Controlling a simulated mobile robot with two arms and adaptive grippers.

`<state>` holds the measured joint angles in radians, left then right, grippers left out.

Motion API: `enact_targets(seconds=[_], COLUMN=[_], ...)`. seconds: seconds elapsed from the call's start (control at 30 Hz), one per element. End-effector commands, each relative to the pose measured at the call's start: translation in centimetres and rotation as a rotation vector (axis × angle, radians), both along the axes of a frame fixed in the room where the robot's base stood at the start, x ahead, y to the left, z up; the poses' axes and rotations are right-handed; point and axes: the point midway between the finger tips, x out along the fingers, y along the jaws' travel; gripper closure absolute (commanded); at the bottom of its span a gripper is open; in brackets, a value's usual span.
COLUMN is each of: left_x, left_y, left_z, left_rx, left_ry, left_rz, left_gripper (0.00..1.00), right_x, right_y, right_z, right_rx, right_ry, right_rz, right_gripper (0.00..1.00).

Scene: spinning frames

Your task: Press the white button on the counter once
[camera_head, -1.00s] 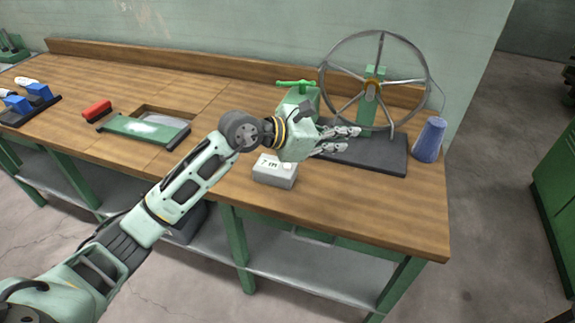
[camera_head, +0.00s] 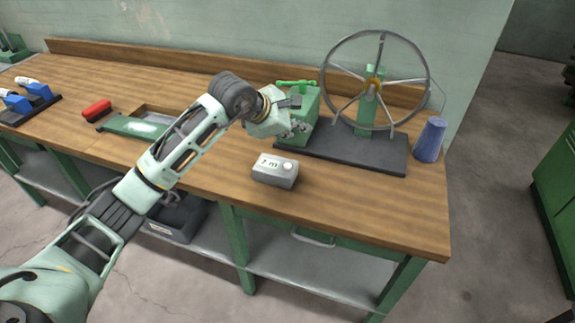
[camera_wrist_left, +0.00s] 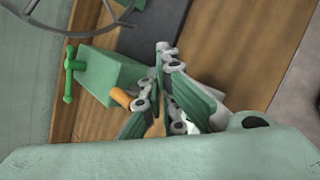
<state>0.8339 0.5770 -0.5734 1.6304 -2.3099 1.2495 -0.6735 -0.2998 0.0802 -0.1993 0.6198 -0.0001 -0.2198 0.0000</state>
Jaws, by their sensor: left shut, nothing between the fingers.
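The white button (camera_head: 287,166) is a small round cap on the right part of the top of a grey box (camera_head: 272,178). The box sits near the front edge of the wooden counter (camera_head: 350,210) and has dark markings on top. My left gripper (camera_head: 300,132) is above and behind the box, apart from it, by the green block. It is shut and empty, and its fingers also show in the left wrist view (camera_wrist_left: 153,76). I cannot make out the button for certain in the left wrist view. My right gripper is not in view.
A green block with a handle (camera_head: 297,100) stands behind the box. A spoked wheel (camera_head: 366,82) on a dark base (camera_head: 385,160) and a blue cone (camera_head: 430,140) are to the right. A red brush (camera_head: 97,109) lies left. Counter right of the box is clear.

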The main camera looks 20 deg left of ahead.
Motion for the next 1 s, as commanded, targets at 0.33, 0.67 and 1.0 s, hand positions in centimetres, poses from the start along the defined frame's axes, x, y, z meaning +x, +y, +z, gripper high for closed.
enact_targets(seconds=[0.33, 0.67, 1.0], left_x=[-0.1, 0.0, 0.0], left_y=[-0.1, 0.0, 0.0], left_z=[-4.0, -8.3, -8.5], left_rx=[-0.002, -0.001, -0.001], left_ry=[0.003, 0.0, 0.0], left_rz=[-0.001, 0.001, 0.0], left_gripper=[1.0, 1.0, 1.0], right_x=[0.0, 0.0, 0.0], right_y=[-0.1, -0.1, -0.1], right_z=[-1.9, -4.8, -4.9], right_rx=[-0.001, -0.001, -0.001], right_ry=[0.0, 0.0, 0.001], right_rz=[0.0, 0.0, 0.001], right_gripper=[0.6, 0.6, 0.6])
